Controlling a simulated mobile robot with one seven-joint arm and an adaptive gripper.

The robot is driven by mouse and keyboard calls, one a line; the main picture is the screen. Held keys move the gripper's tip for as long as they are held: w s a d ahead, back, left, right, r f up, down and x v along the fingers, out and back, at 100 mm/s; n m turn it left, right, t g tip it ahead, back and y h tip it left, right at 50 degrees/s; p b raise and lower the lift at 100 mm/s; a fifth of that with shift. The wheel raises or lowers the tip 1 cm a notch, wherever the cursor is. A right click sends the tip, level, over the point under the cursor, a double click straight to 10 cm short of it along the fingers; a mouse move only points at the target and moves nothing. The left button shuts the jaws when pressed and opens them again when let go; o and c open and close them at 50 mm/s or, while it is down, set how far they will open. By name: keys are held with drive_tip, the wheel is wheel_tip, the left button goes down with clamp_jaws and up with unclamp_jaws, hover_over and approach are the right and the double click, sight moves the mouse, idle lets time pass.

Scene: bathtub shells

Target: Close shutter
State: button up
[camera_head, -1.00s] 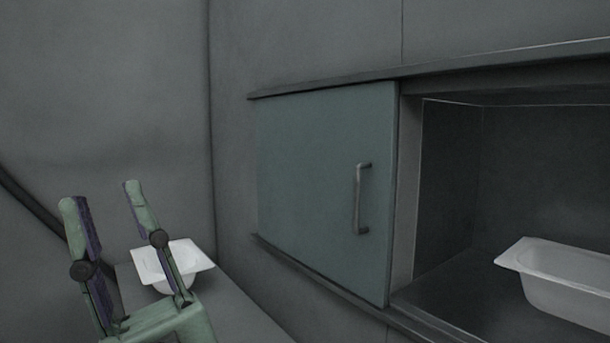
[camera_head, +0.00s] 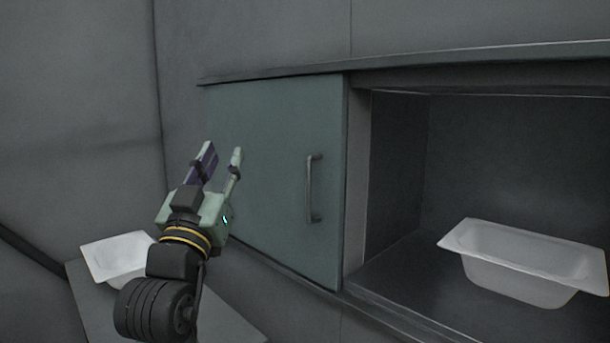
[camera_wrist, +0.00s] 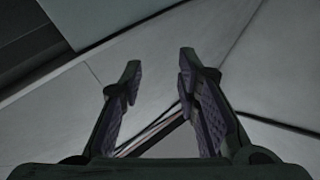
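The shutter (camera_head: 265,150) is a flat grey-green sliding panel on rails, standing at the left of the opening. Its vertical bar handle (camera_head: 313,188) is near the panel's right edge. The opening (camera_head: 400,170) to its right is uncovered. My gripper (camera_head: 223,152) is open and empty, in front of the panel's left part in the head view and left of the handle. In the wrist view my gripper (camera_wrist: 158,75) shows its two fingers spread with nothing between them. Part of a grey-green surface (camera_wrist: 105,15) shows at that view's top left; the handle is not seen there.
A white tub shell (camera_head: 525,262) sits inside the opening on its dark floor. Another white tub shell (camera_head: 115,258) lies on a grey ledge (camera_head: 225,322) at lower left, behind my arm. Rails (camera_head: 270,75) run above and below the shutter.

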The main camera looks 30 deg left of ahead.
drive_tip(key=w+d+f+m+g+h, duration=0.1)
drive_tip(key=w+d+f+m+h, duration=0.15)
drive_tip(key=w+h, duration=0.2)
drive_tip(key=m+g+h+p, duration=0.2)
drive_tip(key=m+g+h, duration=0.15)
drive_tip(key=h, duration=0.25)
approach(307, 188)
drive_tip(key=shift+n+g, duration=0.3)
drive_tip(key=shift+g, duration=0.05)
drive_tip(key=w+p, duration=0.1)
drive_tip(key=w, duration=0.2)
drive_tip(key=w+d, duration=0.1)
drive_tip(key=w, duration=0.3)
drive_tip(key=w+p, duration=0.1)
drive_tip(key=w, duration=0.2)
drive_tip(key=shift+w+d+r+p, duration=0.15)
drive_tip(key=shift+w+r+p, duration=0.15)
drive_tip(key=shift+c, duration=0.6)
clamp_jaws()
